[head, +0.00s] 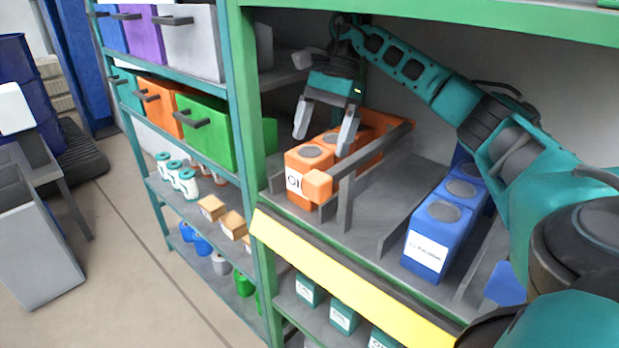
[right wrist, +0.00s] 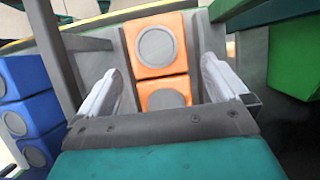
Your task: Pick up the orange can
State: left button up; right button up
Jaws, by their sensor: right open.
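A row of square orange cans stands in a lane on the grey shelf (head: 367,215). The front orange can (head: 305,201) has a grey round lid and a white label with dark marks. Others stand behind it, partly hidden. My right gripper (head: 325,128) is open and empty above the row, its fingers pointing down, one to each side. My left gripper is not in view.
An orange-ended bar (head: 318,185) and a grey divider (head: 345,204) stand right of the orange cans. Blue cans (head: 424,255) fill another lane. A green post (head: 245,130) is close on the left, and a green beam (head: 450,22) runs overhead.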

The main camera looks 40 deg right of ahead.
aim_at(309, 152)
jog(key=shift+s+a, duration=0.1)
jog(key=shift+a, duration=1.05)
jog(key=x, duration=0.5)
jog(key=shift+b, duration=0.35)
jog(key=c, duration=1.4)
jog(key=shift+o, duration=0.2)
